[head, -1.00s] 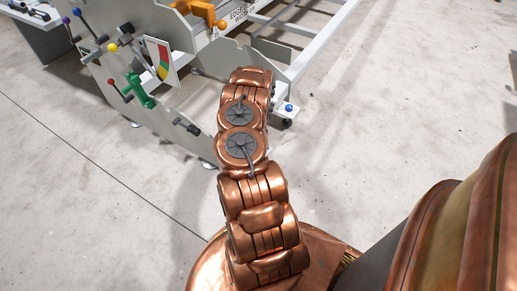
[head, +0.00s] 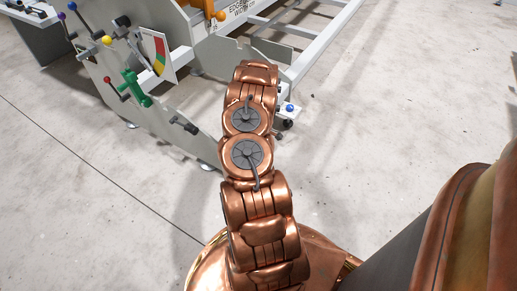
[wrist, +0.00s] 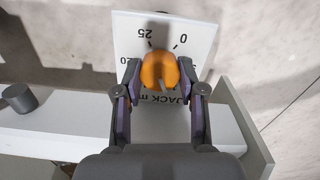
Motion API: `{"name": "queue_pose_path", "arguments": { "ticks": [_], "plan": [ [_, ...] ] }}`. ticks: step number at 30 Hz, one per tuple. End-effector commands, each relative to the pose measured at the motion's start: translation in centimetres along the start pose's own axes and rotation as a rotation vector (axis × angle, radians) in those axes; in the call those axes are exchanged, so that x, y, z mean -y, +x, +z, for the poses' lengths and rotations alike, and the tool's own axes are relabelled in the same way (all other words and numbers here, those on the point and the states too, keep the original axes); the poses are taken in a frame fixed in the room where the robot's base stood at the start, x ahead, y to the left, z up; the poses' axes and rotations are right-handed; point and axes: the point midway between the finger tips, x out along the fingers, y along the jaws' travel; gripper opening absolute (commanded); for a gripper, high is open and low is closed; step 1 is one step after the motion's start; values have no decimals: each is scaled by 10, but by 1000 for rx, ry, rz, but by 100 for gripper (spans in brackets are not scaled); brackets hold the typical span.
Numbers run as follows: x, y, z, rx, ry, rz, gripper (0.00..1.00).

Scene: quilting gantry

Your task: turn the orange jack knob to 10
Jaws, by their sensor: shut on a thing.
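The orange jack knob (wrist: 158,70) stands on a white dial plate (wrist: 126,32) in the wrist view. The plate reads upside down, with 25 and 0 at its far side, part of a 20 at left and JACK with part of mm near me. A small pale mark shows on the knob's near side; the number it points at is hard to tell. My gripper (wrist: 159,80) is shut on the knob, one finger on each side. In the head view the gripper and jack knob are hidden behind my copper arm.
In the wrist view a grey cylinder (wrist: 19,97) stands on a pale beam at left, and a grey-green panel edge (wrist: 246,117) is at right. In the head view the gantry's end plate carries a green clamp (head: 135,88) and coloured ball levers. Open floor lies at right.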

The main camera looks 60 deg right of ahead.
Motion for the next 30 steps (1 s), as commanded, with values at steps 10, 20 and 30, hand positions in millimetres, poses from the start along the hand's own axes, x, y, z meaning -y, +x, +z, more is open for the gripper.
{"name": "queue_pose_path", "arguments": {
  "ticks": [10,20,30],
  "plan": [
    [0,1,1,1,-91,-1,5],
    [0,0,1,1,-98,-1,5],
    [0,0,1,0,-98,-1,65]
  ]
}}
